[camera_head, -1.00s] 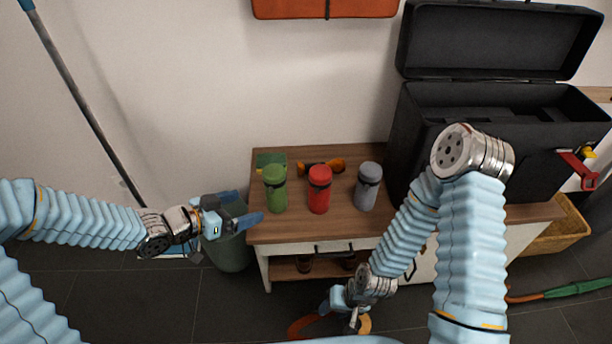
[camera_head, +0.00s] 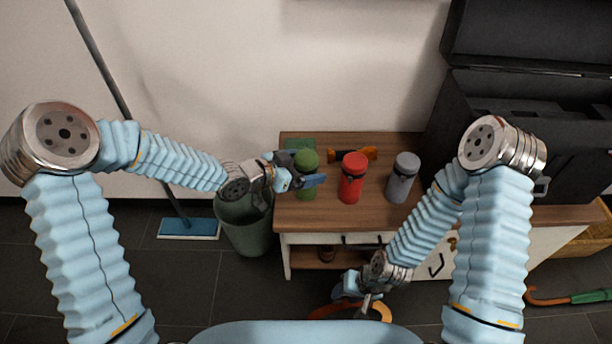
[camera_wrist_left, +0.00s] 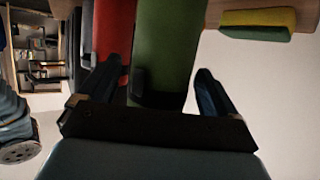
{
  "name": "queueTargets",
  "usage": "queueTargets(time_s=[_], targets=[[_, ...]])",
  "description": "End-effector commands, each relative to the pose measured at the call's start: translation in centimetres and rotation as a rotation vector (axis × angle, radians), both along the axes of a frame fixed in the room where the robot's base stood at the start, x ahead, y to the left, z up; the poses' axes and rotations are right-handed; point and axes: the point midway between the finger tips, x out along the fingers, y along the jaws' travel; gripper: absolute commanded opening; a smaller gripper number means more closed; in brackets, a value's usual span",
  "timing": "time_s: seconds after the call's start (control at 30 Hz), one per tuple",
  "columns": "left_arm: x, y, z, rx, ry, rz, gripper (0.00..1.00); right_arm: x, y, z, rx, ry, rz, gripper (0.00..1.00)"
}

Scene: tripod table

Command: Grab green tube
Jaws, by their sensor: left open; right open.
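The green tube (camera_head: 306,162) stands upright at the left end of the wooden tabletop (camera_head: 330,212). My left gripper (camera_head: 305,172) is open at the tube, with its fingers on either side of it in the head view. In the left wrist view the green tube (camera_wrist_left: 167,45) lies between the spread fingers of the left gripper (camera_wrist_left: 163,85); I cannot tell whether they touch it. My right gripper (camera_head: 362,295) is open and low in front of the table, away from the tube.
A red tube (camera_head: 352,178) and a grey tube (camera_head: 402,177) stand to the right of the green one. An orange-and-black tool (camera_head: 352,154) lies behind them. A black case (camera_head: 490,125) stands at the right. A bin (camera_head: 243,225) stands left of the table.

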Motion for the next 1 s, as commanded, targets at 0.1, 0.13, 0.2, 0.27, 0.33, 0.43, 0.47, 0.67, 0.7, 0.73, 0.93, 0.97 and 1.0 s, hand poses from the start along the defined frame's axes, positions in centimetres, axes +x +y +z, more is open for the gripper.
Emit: queueTargets(time_s=[0.1,0.13,0.2,0.27,0.33,0.43,0.47,0.67,0.7,0.73,0.93,0.97,1.0], targets=[[0.22,-0.38,-0.22,0.001,0.001,-0.001,0.92,0.0,0.0,-0.01,0.0,0.0,0.0,0.43],[0.23,-0.38,-0.22,0.001,0.001,0.0,0.92,0.0,0.0,-0.01,0.0,0.0,0.0,0.43],[0.23,-0.36,-0.21,0.001,0.001,0.0,0.92,0.0,0.0,0.0,0.0,0.0,0.0,0.43],[0.21,-0.36,-0.2,0.001,0.001,0.0,0.92,0.0,0.0,0.0,0.0,0.0,0.0,0.43],[0.21,-0.35,-0.2,0.001,0.001,0.0,0.81,0.0,0.0,-0.01,0.0,0.0,0.0,0.43],[0.2,-0.34,-0.2,0.001,0.001,0.0,0.66,0.0,0.0,-0.01,0.0,0.0,0.0,0.43],[0.2,-0.34,-0.19,0.001,0.001,0.0,0.61,0.0,0.0,-0.01,0.0,0.0,0.0,0.43],[0.2,-0.34,-0.18,0.001,0.001,0.0,0.31,0.0,0.0,-0.01,0.0,0.0,0.0,0.43],[0.2,-0.34,-0.18,0.001,0.001,0.0,0.24,0.0,0.0,-0.01,0.0,0.0,0.0,0.43],[0.22,-0.36,-0.11,0.0,-0.001,0.0,0.23,0.0,0.01,0.0,0.0,0.0,0.0,0.43],[0.21,-0.36,-0.06,0.0,-0.001,0.0,0.23,0.0,0.01,0.01,0.0,0.0,0.0,0.43],[0.23,-0.36,0.01,0.0,-0.001,0.0,0.23,0.0,0.0,0.03,0.0,0.0,0.0,0.43],[0.22,-0.35,0.15,0.0,-0.001,0.0,0.23,0.0,0.01,0.06,0.0,0.0,0.0,0.43]])
